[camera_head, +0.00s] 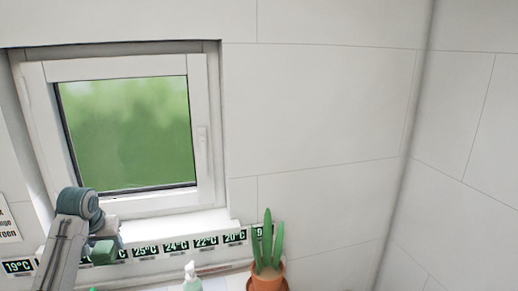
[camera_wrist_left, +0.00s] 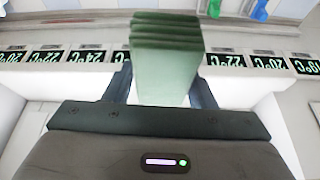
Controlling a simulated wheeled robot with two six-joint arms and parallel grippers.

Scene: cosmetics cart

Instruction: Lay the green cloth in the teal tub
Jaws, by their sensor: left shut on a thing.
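The green cloth (camera_wrist_left: 165,60), folded in layers, is between the two fingers of my left gripper (camera_wrist_left: 163,85) in the left wrist view. The fingers are shut on it, and its layered edge sticks out beyond them. In the head view the cloth (camera_head: 103,252) shows small at the lower left, under the end of my left arm, in front of the row of temperature labels. I cannot make out the teal tub in either view. My right gripper is not in view.
A potted plant (camera_head: 267,276) and a pump bottle (camera_head: 192,277) stand at the bottom of the head view. A window (camera_head: 128,135) is in the wall above the strip of temperature labels (camera_head: 176,247). Blue (camera_wrist_left: 214,8) and green (camera_wrist_left: 260,10) items show at the top of the wrist view.

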